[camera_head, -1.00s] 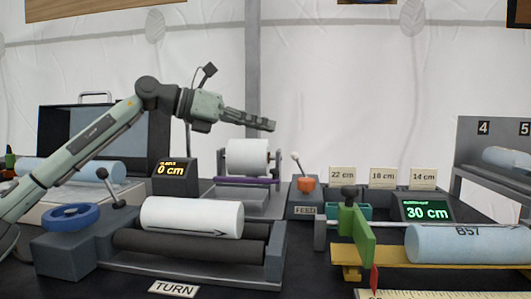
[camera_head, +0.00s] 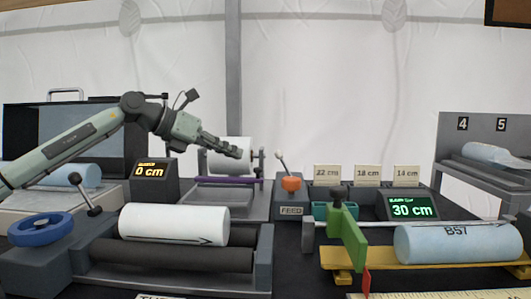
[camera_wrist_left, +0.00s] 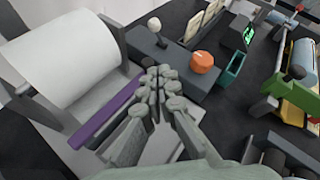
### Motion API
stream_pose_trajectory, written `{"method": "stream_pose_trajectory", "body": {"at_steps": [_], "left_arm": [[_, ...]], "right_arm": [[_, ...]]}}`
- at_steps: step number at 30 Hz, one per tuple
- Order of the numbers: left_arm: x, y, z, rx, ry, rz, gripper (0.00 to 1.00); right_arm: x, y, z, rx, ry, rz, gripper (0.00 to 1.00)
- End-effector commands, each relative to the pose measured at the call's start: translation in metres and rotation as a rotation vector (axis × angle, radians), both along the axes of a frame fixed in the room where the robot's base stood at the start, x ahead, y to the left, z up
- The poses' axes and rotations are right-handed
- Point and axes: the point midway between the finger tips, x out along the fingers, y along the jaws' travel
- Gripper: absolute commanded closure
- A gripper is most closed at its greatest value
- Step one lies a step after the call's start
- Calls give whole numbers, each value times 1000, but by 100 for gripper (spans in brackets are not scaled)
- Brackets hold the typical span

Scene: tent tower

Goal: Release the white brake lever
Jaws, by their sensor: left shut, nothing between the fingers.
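The white-knobbed lever (camera_head: 280,157) stands on the grey FEED box, beside an orange knob (camera_head: 291,183), and leans a little left. In the left wrist view the white lever knob (camera_wrist_left: 154,23) shows beyond my fingertips, with the orange knob (camera_wrist_left: 202,63) to its right. My left gripper (camera_head: 238,153) is shut and empty, in front of the white roll (camera_head: 222,162) and left of the lever. Its fingers (camera_wrist_left: 160,73) point toward the FEED box in the wrist view, and seem apart from the lever. My right gripper is out of view.
A purple bar (camera_head: 228,180) runs below the roll. A black-knobbed lever (camera_head: 74,178) and blue wheel (camera_head: 40,230) stand at left. A green clamp (camera_head: 347,228) and blue roll B57 (camera_head: 455,245) are at right. Cards and a 30 cm display (camera_head: 411,208) stand behind.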

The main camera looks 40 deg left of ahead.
Motion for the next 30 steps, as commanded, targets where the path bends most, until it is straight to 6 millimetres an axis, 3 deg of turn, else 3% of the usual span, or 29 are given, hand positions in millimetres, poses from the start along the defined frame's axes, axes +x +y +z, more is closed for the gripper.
{"method": "stream_pose_trajectory", "body": {"at_steps": [12,21,30], "left_arm": [[56,-26,-33,5,7,-1,100],[87,-31,-22,4,2,1,100],[95,-33,-19,2,-2,0,100]], "right_arm": [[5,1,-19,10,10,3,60],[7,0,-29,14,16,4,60],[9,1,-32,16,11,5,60]]}}
